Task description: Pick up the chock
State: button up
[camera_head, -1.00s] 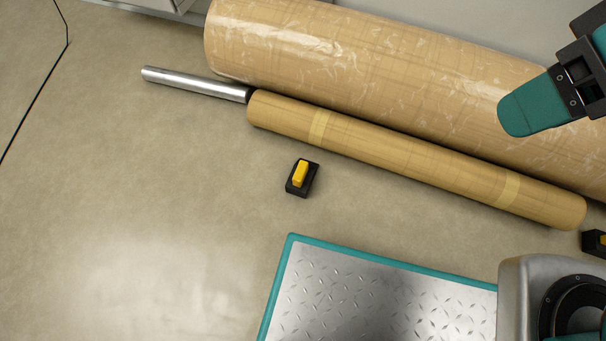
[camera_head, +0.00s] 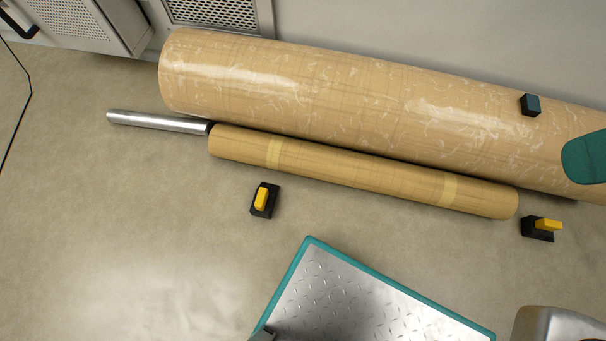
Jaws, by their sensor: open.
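One chock (camera_head: 264,200), a black block with a yellow grip on top, lies on the floor at centre left, just in front of the thin tan roll. A second similar chock (camera_head: 540,228) lies at the right, by the right end of that roll. Both stand free, with nothing holding them. A rounded teal part of what looks like my arm enters at the right edge, in front of the large roll. My gripper's fingers cannot be made out in this view.
A large tan roll (camera_head: 340,90) lies behind the thin tan roll (camera_head: 360,172) with its metal shaft (camera_head: 158,121). A small dark block (camera_head: 531,104) shows against the large roll. A teal-edged metal plate (camera_head: 350,300) is in front. Floor at left is clear.

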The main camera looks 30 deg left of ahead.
aim_at(265, 196)
jog(key=z, duration=2.5)
jog(key=k, duration=2.3)
jog(key=u, duration=2.35)
